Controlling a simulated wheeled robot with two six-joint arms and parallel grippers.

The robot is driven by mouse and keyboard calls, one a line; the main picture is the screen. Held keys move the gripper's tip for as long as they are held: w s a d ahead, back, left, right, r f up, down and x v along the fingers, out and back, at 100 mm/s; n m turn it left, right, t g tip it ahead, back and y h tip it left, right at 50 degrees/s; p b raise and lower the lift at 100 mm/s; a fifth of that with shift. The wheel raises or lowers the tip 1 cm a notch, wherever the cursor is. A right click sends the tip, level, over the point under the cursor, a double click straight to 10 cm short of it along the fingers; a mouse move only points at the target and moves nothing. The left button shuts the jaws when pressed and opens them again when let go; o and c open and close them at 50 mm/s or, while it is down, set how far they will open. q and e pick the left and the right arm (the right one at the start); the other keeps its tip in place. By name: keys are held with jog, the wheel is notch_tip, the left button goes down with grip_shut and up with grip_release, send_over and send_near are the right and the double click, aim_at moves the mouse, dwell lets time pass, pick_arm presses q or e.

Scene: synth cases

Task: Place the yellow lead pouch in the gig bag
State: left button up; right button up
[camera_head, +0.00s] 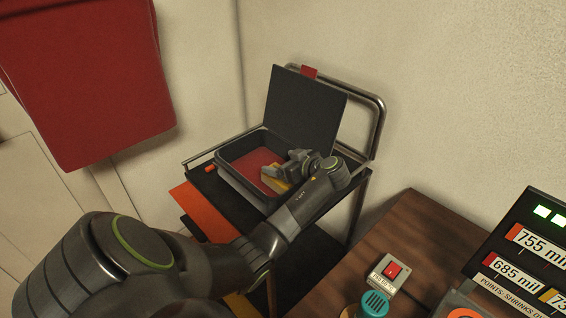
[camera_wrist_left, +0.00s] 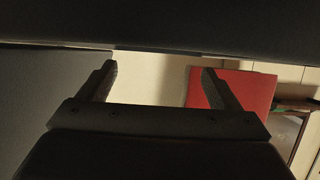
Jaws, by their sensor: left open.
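The gig bag (camera_head: 229,176) is a dark open case with a red lining, its dark lid raised at the back. It stands on a cart. The yellow lead pouch (camera_head: 275,184) shows as a small yellow patch inside the case, partly hidden by my left gripper. My left gripper (camera_head: 282,163) is over the right part of the case, close to the pouch; I cannot tell whether they touch. In the left wrist view, the jaws (camera_wrist_left: 160,82) are apart with nothing seen between them. My right gripper is not in view.
The cart has a metal rail (camera_head: 379,115) at the right. An orange sheet (camera_head: 203,212) lies at its front left. A red panel (camera_head: 95,85) hangs at upper left. A wooden table (camera_head: 410,235) at right holds a red-switch box (camera_head: 392,272) and a dark display panel (camera_head: 522,262).

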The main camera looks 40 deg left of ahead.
pick_arm(q)
jog(key=shift+r+p, duration=0.35)
jog(key=shift+r, duration=0.3)
jog(key=b+v, duration=0.1)
jog(key=v, duration=1.1)
jog(key=shift+f+b, duration=0.15)
jog(key=shift+b, duration=0.15)
jog(key=shift+f, duration=0.1)
